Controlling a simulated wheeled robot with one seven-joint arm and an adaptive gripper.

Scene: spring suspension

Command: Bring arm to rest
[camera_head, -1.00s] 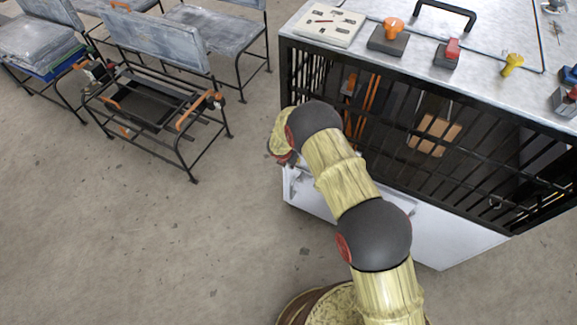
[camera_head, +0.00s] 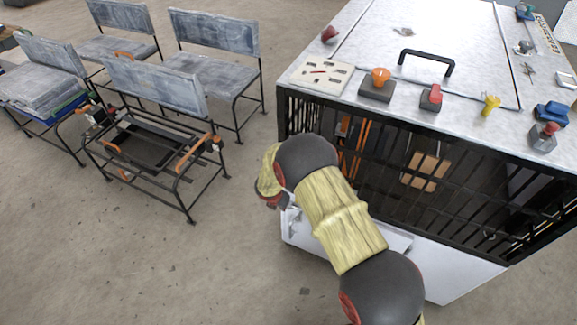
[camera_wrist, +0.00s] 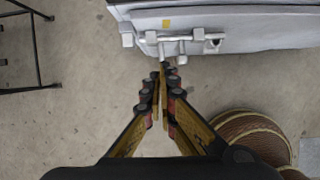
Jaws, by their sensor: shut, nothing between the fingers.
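My gripper (camera_wrist: 162,76) shows in the wrist view with its fingertips together and nothing between them. Below the tips is bare floor, and a white panel with a grey metal latch bar (camera_wrist: 180,40) lies just beyond them. I cannot tell whether the tips touch the latch. In the head view my arm (camera_head: 335,215) reaches up from the bottom and bends left in front of the cage cabinet (camera_head: 440,185). The gripper's fingers are hidden behind the wrist there.
The cabinet's top holds an orange knob (camera_head: 380,78), a red switch (camera_head: 432,97), a yellow knob (camera_head: 489,106) and a black handle (camera_head: 427,62). Worn chairs (camera_head: 212,75) and a black metal frame (camera_head: 150,145) stand left. Floor (camera_head: 150,270) at lower left is clear.

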